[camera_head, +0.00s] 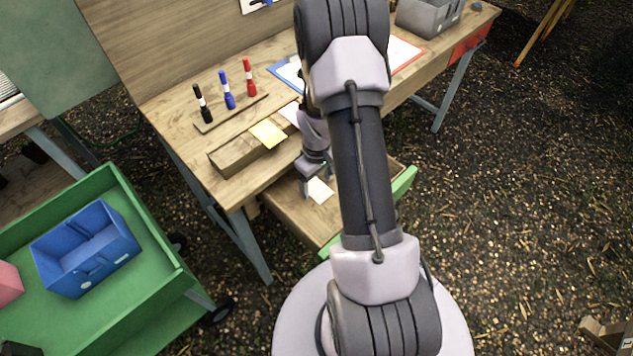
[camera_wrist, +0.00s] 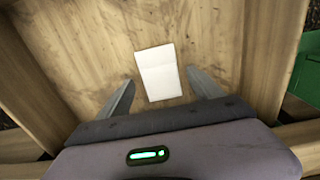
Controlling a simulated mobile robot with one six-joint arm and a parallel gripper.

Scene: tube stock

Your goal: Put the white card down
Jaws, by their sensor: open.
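The white card (camera_head: 319,190) lies flat on the wooden bottom of an open drawer (camera_head: 285,205) under the workbench. In the wrist view the card (camera_wrist: 158,63) is seen whole, with a faint line across it. My gripper (camera_head: 313,172) is over the drawer, pointing down. Its fingers are spread apart, one on each side of the card's near part in the wrist view, and do not grip it. Whether the fingertips touch the drawer bottom cannot be told.
The workbench (camera_head: 175,110) holds a marker rack (camera_head: 232,113), a wooden box with yellow paper (camera_head: 268,133) and a grey bin (camera_head: 428,17). A green cart (camera_head: 150,305) with a blue bin (camera_head: 85,248) stands at the left. Open gravel lies to the right.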

